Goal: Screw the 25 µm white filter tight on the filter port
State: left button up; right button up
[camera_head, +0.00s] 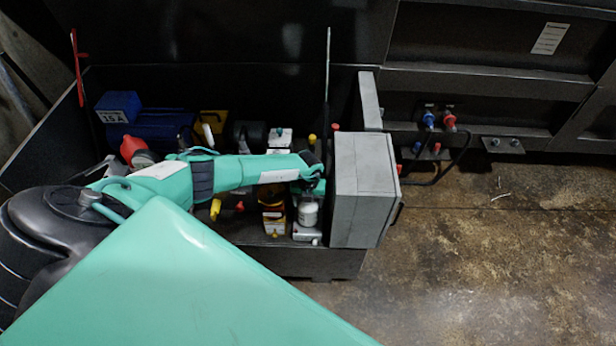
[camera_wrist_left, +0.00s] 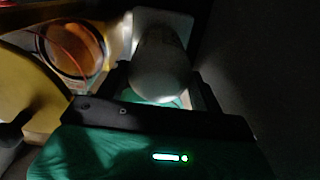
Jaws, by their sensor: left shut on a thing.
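The white filter (camera_head: 308,212) stands upright on a grey filter port block (camera_head: 306,234) at the front right of the dark machine bay. It also shows in the left wrist view (camera_wrist_left: 160,65) as a pale cylinder between dark fingers. My left gripper (camera_head: 311,186) reaches in from the left and is shut on the filter from above. In the left wrist view the fingers lie on either side of it. The thread between filter and port is hidden. My right gripper does not show.
An amber-and-white part (camera_head: 272,208) is close on the left. A blue motor (camera_head: 160,128) and red cap (camera_head: 134,148) lie behind my arm. The floor at right (camera_head: 500,260) is clear.

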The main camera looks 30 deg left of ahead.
pick_arm(q)
jog(key=m+b, duration=0.1)
jog(key=m, duration=0.2)
jog(key=shift+w+f+m+b, duration=0.1)
jog(key=shift+m+b, duration=0.2)
jog(key=shift+b, duration=0.05)
jog(key=shift+m, duration=0.7)
jog(key=o, duration=1.2)
jog(key=shift+c, duration=0.2)
jog(key=shift+c, duration=0.4)
